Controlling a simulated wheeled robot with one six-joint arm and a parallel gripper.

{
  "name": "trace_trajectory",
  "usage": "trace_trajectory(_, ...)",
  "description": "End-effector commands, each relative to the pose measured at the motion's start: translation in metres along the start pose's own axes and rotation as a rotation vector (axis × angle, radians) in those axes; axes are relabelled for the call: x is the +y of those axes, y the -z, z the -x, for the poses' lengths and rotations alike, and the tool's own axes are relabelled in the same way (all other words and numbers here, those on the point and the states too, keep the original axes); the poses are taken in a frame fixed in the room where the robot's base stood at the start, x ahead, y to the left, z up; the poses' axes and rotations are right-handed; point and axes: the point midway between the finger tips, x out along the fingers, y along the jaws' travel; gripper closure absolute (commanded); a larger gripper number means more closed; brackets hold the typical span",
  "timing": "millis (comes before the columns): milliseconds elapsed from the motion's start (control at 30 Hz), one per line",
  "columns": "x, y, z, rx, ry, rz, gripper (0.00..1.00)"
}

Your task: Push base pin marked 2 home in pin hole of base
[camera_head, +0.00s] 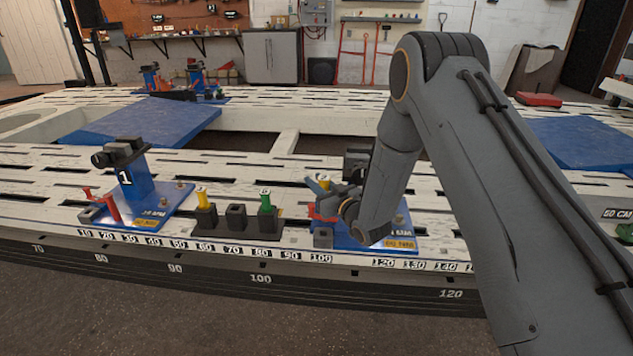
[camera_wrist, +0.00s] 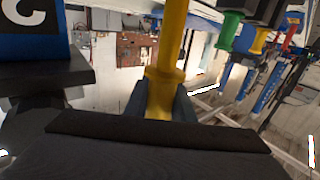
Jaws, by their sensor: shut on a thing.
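My gripper (camera_head: 341,198) is at the blue base (camera_head: 398,222) on the right of the bench. It is shut on a yellow pin (camera_wrist: 172,45), which stands between the two dark fingers in the wrist view. The yellow top of this pin (camera_head: 324,183) also shows in the head view. The blue upright of the base, with its number 2 plate (camera_wrist: 22,14), is close beside the fingers in the wrist view, upside down. The pin hole is hidden, so I cannot tell how far the pin sits in it.
A black rack (camera_head: 236,232) left of my gripper holds a yellow pin (camera_head: 204,208) and a green pin (camera_head: 265,211), with an empty middle post. A blue base marked 1 (camera_head: 139,190), with a red lever (camera_head: 106,206), stands farther left. The slotted white bench is otherwise mostly clear nearby.

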Motion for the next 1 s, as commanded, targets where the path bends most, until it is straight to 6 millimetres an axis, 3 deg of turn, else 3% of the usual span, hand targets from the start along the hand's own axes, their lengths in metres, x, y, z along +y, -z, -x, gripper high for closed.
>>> trace_trajectory(600,0.000,-0.051,0.000,0.000,0.000,-0.001,1.00)
trace_trajectory(1000,0.000,-0.056,0.000,0.001,0.000,0.000,1.00)
